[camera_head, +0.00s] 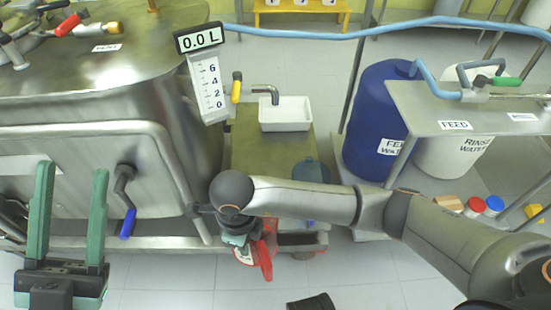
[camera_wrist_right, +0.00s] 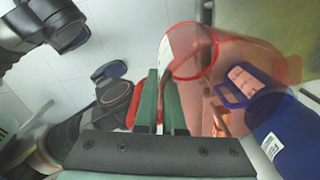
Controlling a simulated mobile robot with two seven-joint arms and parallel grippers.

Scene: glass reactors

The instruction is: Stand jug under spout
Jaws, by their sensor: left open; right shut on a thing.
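A see-through red jug (camera_head: 264,258) hangs in my right gripper (camera_head: 243,240), low in front of the bench and below the spout's level. In the right wrist view the jug (camera_wrist_right: 190,52) shows its red rim beside the green fingers (camera_wrist_right: 162,78), which are shut on it; the exact grip is partly hidden. The grey spout (camera_head: 268,91) with a yellow-handled valve (camera_head: 236,87) sticks out from the steel vessel above a white tray (camera_head: 287,124). My left gripper (camera_head: 72,172) is open and empty in front of the vessel.
A blue see-through container (camera_head: 308,171) stands at the bench's right edge, partly behind my right arm. A blue feed drum (camera_head: 375,115) and a white rinse-water drum (camera_head: 455,150) stand to the right. A level gauge (camera_head: 209,88) reads 0.0 L. The steel vessel (camera_head: 80,150) fills the left.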

